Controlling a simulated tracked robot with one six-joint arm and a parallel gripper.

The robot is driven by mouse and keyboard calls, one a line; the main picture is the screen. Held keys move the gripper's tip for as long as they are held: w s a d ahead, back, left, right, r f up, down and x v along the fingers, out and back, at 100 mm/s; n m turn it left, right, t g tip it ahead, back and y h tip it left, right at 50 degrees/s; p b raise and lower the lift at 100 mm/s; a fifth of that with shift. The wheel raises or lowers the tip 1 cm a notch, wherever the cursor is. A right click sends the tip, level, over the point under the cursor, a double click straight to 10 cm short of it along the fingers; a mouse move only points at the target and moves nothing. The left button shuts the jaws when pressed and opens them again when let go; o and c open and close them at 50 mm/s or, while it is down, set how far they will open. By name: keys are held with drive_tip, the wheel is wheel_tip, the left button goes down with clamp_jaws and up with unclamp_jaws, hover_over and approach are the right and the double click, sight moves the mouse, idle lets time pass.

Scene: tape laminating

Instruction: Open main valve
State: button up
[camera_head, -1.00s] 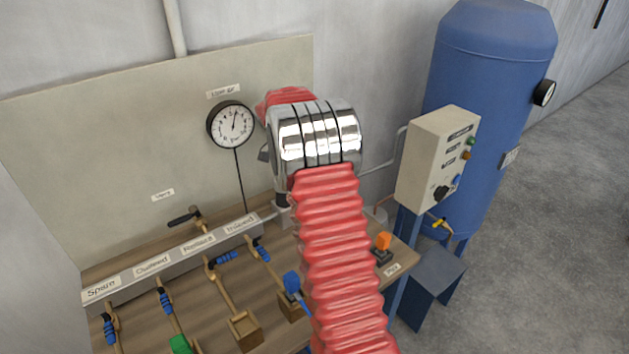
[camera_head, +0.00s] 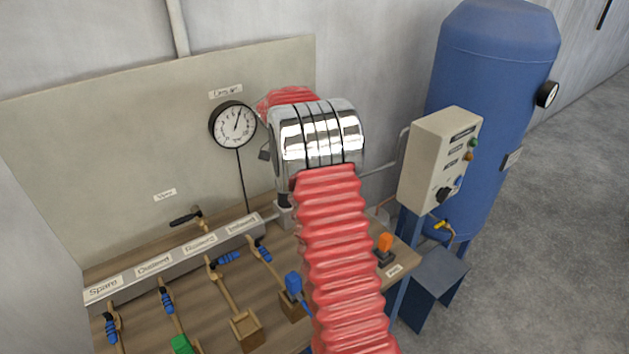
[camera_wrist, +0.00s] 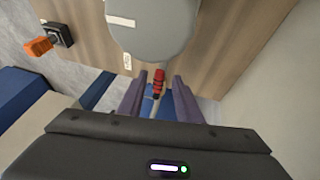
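In the wrist view my gripper (camera_wrist: 156,92) is open, with its two purple fingers apart. A red ribbed handle (camera_wrist: 158,80) on a pale rod shows in the gap between them, with room on both sides. I cannot tell how deep between the fingers it lies. No label reading "main" is legible, so I cannot confirm that this handle is the main valve. In the head view my red-sleeved arm hides my gripper and this handle. A yellow-handled valve (camera_head: 442,224) sits below the control box, and a dark-handled lever (camera_head: 186,217) is at the back of the bench.
A grey round body (camera_wrist: 153,28) stands just beyond the handle. An orange switch (camera_wrist: 38,46) is to the left; it also shows on the bench in the head view (camera_head: 385,242). The control box (camera_head: 440,160) and blue tank (camera_head: 490,120) stand at the right. Several blue-handled hoses lie left.

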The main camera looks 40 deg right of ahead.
drive_tip(key=v, duration=1.3)
drive_tip(key=shift+w+a+r, duration=0.1)
drive_tip(key=shift+a, duration=0.1)
